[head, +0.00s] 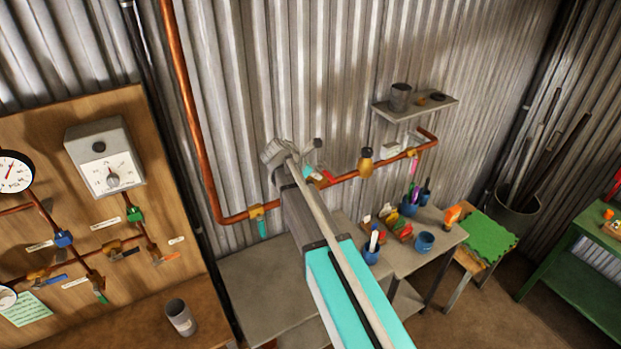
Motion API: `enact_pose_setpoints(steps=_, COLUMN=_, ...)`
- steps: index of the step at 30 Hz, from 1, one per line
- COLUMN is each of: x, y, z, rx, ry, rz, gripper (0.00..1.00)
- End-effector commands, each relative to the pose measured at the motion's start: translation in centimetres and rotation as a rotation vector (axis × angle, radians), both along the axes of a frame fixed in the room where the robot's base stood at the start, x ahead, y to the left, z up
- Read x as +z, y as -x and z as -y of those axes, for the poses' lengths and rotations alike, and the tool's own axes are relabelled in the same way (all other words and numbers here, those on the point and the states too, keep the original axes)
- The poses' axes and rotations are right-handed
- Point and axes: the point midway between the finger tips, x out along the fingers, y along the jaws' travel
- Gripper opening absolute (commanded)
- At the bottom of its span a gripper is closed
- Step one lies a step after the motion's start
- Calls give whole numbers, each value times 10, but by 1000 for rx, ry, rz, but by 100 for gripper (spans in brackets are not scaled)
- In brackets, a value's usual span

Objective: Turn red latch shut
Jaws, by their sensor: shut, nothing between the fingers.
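A small red handle (327,175) shows on the copper pipe along the corrugated wall, just right of my arm's end. I take it for the red latch; it is small, and my arm may hide part of its fitting. My gripper (275,151) is at the far end of my teal and grey arm, up and left of the red handle and apart from it in the picture. It is shut and empty. Its fingertips are hard to make out, and its depth from the wall is unclear.
A teal handle (262,228) hangs from the pipe at left. A brass fitting (366,163) and a small shelf (416,108) are to the right. Below stands a grey table (262,290) with blue cups. A wooden gauge board (60,130) fills the left side.

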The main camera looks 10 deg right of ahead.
Motion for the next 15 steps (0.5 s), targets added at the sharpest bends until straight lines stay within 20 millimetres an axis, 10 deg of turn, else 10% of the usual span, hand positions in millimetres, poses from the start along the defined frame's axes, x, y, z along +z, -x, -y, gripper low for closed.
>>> enact_pose_setpoints(steps=15, x=-26, y=-8, z=25, rx=0, ry=0, rz=0, gripper=0)
